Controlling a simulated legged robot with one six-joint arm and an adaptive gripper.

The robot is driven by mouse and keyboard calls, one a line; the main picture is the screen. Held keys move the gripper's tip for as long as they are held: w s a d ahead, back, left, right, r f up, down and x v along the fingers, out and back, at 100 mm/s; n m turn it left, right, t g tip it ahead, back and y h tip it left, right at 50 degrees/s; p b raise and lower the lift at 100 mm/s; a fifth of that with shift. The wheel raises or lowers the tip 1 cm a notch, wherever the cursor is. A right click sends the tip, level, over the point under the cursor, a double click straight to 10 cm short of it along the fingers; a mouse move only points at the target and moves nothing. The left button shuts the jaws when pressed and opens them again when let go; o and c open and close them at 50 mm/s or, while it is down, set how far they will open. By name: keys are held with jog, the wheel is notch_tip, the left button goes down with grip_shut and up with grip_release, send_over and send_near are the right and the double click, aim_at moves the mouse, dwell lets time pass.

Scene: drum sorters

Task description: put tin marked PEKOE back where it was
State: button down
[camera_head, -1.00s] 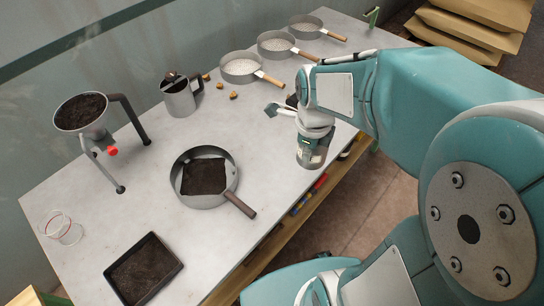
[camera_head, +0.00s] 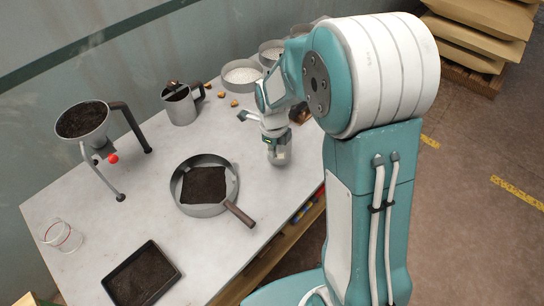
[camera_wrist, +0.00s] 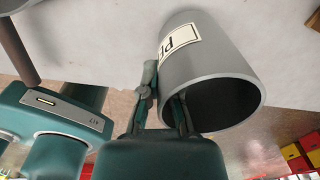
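The grey tin (camera_wrist: 215,70) is large in the wrist view, its open end towards the camera. Whether the tin touches the table is unclear.
A round sieve of dark soil (camera_head: 232,192) stands left of the tin, its brown handle (camera_head: 240,214) pointing towards the edge. A small trowel (camera_head: 247,117) lies behind. The table (camera_head: 140,210) also holds a metal jug (camera_head: 180,108), a funnel stand (camera_head: 83,121) and a soil tray (camera_head: 140,274).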

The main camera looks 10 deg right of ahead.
aim_at(272, 162)
jog(key=shift+w+a+f, duration=0.1)
jog(key=shift+w+f, duration=0.1)
jog(key=shift+f, duration=0.1)
jog(key=shift+a+f, duration=0.1)
jog(key=shift+f, duration=1.4)
jog(key=shift+f, duration=0.1)
jog(key=c, duration=0.8)
grip_release()
